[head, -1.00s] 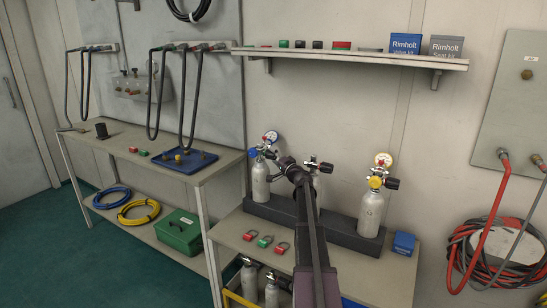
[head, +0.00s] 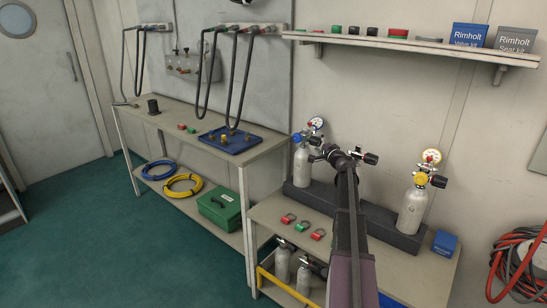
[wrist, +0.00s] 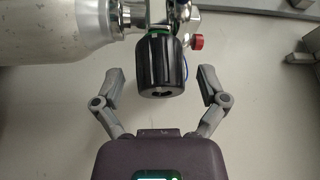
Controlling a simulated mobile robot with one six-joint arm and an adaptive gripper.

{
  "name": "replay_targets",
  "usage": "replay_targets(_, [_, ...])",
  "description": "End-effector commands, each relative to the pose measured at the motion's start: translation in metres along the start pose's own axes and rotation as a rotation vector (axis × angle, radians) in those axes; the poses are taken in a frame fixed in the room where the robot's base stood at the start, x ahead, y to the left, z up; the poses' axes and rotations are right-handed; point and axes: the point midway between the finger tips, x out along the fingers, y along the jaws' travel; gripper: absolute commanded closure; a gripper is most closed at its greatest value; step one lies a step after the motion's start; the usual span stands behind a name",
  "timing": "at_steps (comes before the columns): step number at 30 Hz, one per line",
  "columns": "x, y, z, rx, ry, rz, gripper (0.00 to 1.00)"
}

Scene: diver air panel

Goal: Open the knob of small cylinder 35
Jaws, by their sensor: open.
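In the wrist view a black ribbed knob (wrist: 162,70) on a chrome valve stands between the two fingers of my gripper (wrist: 158,76), which are apart with a gap on each side. The valve joins a pale grey cylinder (wrist: 75,30) at the upper left; a small red part (wrist: 196,41) sits beside it. In the head view my gripper (head: 342,157) is at the middle cylinder of the rack; its black knob (head: 371,158) shows just right, its body mostly hidden by my arm. No number 35 is readable.
A cylinder with a blue fitting (head: 302,160) stands left and one with a yellow fitting (head: 414,205) stands right in the dark rack (head: 385,232). Red and green shackle-like pieces (head: 303,227) and a blue box (head: 444,243) lie on the bench. A shelf (head: 400,43) hangs above.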

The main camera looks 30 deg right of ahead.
Motion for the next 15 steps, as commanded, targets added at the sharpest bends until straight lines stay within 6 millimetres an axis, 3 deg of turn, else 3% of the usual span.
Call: replay_targets(15, [0.0002,-0.0019,-0.0002,0.214,0.01,0.098,0.08])
